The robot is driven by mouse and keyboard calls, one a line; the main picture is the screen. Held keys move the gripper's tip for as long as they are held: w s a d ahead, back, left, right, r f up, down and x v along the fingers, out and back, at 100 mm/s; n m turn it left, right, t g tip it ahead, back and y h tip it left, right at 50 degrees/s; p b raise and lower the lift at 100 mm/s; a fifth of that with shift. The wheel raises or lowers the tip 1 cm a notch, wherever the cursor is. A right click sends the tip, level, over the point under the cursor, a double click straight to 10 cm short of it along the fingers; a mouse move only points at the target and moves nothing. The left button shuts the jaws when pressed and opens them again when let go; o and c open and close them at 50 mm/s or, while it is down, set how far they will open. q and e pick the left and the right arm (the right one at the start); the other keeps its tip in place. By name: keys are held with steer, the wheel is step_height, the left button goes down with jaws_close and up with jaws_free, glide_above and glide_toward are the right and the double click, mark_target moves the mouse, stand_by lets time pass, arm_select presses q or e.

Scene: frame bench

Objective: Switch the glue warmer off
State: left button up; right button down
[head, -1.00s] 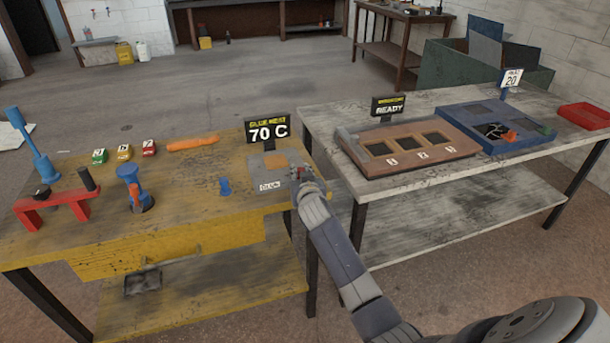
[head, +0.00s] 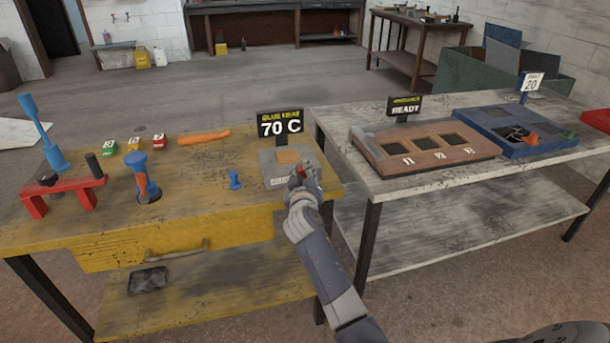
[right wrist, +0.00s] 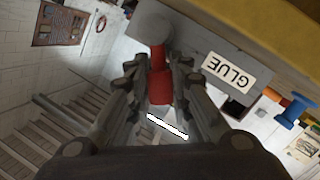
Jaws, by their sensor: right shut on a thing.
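The glue warmer (head: 270,160) is a flat grey unit with an orange-brown top patch on the yellow bench, and its GLUE label (right wrist: 228,73) shows large in the right wrist view. The sign behind it (head: 280,124) reads 70 C. A red lever or knob (right wrist: 159,88) stands out from a grey round boss on the warmer. My right gripper (head: 303,172) is at the warmer's right side, with its fingers (right wrist: 158,72) shut around the red part. The fingers hide part of it in the head view. My left gripper is not in view.
An orange tool (head: 204,137), a red stand (head: 65,185) and small coloured blocks lie farther left. The white bench (head: 450,190) on the right holds a brown tray (head: 425,150) and a READY sign (head: 404,107).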

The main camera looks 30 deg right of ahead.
stand_by(0.4)
steer(key=c, duration=1.4)
jaws_free()
steer(key=shift+c, duration=0.2)
steer(key=shift+s+a, duration=0.1)
steer(key=v, duration=1.1)
steer(key=shift+s+a, duration=0.2)
steer(key=shift+s, duration=0.15)
